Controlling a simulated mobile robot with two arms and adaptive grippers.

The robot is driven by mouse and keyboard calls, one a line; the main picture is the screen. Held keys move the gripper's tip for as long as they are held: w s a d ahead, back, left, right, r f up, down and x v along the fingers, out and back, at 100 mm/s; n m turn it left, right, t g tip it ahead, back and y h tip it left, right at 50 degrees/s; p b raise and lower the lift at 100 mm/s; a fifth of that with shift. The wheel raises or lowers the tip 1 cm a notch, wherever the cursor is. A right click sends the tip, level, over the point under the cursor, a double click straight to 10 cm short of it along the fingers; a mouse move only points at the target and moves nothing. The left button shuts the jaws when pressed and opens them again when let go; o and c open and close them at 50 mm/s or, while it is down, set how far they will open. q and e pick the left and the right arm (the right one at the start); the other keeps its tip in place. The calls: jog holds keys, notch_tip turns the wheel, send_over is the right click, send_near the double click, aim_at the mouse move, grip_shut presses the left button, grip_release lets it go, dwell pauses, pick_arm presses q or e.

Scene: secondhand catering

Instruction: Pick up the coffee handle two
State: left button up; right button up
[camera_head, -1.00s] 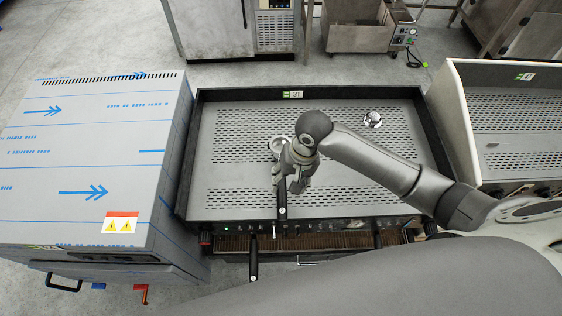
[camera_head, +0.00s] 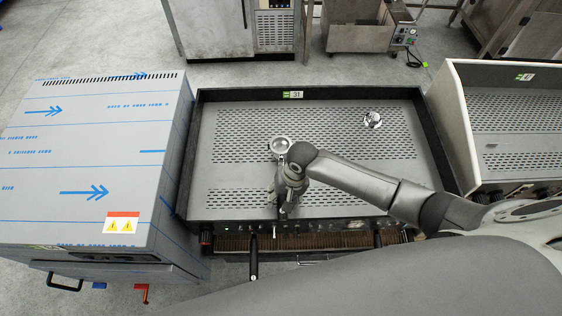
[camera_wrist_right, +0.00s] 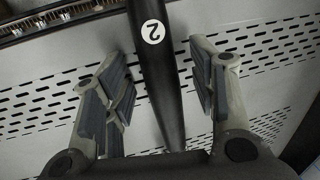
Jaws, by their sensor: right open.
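Coffee handle two lies on the perforated top of the coffee machine (camera_head: 235,204). Its metal head (camera_head: 280,144) shows in the head view, while most of its black grip is hidden under my right gripper (camera_head: 284,203). In the right wrist view the black handle (camera_wrist_right: 163,90), with a round white "2" label, runs between the fingers of my right gripper (camera_wrist_right: 159,78). The fingers are open, one on each side, with visible gaps to the handle. My left gripper is not in view.
A small metal piece (camera_head: 372,120) sits on the machine top at the right. Another black handle (camera_head: 254,259) sticks out at the front. A film-covered box-shaped unit (camera_head: 85,160) stands at left, and another machine (camera_head: 515,115) at right. The machine has a raised dark rim.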

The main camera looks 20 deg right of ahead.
jog(key=shift+c, duration=0.4)
grip_shut()
jog(key=shift+r, duration=0.1)
jog(key=shift+w+r, duration=0.1)
jog(key=shift+r, duration=0.65)
jog(key=s+d+r+p, duration=0.1)
jog(key=s+d+r, duration=0.1)
jog(key=s+r, duration=0.4)
jog(key=s+d+r+p, duration=0.1)
jog(key=s+d+r, duration=0.1)
jog(key=s+r, duration=0.4)
jog(key=shift+s+d+r, duration=0.25)
jog(key=shift+s+r, duration=0.1)
jog(key=shift+s, duration=0.3)
